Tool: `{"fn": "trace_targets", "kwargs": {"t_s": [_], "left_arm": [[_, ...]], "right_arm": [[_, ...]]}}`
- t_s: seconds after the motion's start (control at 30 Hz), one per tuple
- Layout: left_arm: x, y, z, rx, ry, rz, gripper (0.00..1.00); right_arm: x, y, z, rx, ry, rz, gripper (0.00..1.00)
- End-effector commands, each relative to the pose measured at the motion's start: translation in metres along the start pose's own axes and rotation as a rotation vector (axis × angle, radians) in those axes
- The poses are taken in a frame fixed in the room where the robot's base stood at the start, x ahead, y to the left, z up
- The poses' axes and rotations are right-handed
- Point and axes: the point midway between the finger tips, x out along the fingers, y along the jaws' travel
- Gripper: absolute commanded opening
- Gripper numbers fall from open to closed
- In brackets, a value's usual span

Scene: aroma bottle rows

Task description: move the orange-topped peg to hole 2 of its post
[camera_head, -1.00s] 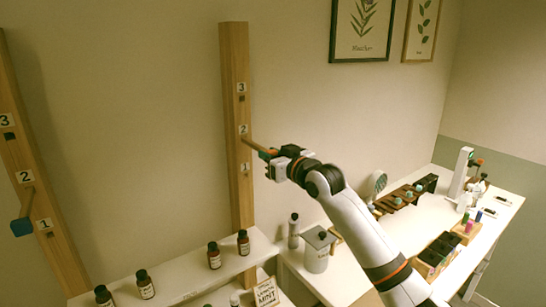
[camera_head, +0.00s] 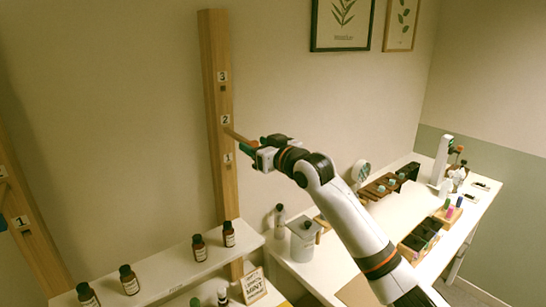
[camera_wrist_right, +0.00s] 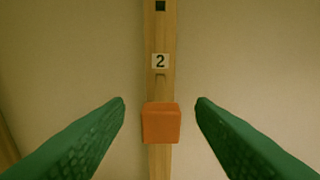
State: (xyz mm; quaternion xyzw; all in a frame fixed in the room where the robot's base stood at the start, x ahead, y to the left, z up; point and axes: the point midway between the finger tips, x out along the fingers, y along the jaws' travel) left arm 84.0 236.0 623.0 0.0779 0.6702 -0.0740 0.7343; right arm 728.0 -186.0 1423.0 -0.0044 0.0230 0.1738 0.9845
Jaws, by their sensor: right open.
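The orange-topped peg (camera_wrist_right: 161,123) sticks out of the wooden post in the right wrist view, just under the label 2 (camera_wrist_right: 160,61). In the head view its shaft (camera_head: 238,135) leaves the post (camera_head: 217,125) just below label 2, above label 1. Its orange end is mostly hidden there by my right gripper (camera_head: 247,149). In the wrist view my right gripper (camera_wrist_right: 160,110) is open, with a green finger on each side of the orange end and a gap at both sides. My left gripper is not in view.
The hole (camera_head: 223,88) under label 3 is empty. Another post (camera_head: 30,225) stands at the left edge. Brown bottles (camera_head: 199,247) line the white shelf (camera_head: 165,280) below. A table (camera_head: 300,265) with a canister (camera_head: 303,242) stands to the right.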

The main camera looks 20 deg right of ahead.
Motion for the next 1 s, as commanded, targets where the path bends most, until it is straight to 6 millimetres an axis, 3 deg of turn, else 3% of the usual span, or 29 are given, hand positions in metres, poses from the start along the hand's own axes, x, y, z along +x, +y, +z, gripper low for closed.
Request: {"fn": "trace_targets", "kwargs": {"t_s": [0.2, 0.43, 0.6, 1.0], "left_arm": [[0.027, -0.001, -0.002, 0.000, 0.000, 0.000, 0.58], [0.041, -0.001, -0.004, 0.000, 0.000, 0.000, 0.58], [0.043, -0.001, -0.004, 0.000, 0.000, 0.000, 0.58], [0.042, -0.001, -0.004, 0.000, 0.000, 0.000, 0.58]], "right_arm": [[-0.049, -0.001, -0.006, -0.003, -0.002, -0.001, 0.50], [-0.086, -0.001, -0.003, -0.002, -0.001, -0.001, 0.50], [-0.096, 0.000, -0.001, 0.000, 0.000, 0.000, 0.50], [-0.096, 0.000, -0.001, 0.000, 0.000, 0.000, 0.50]]}}
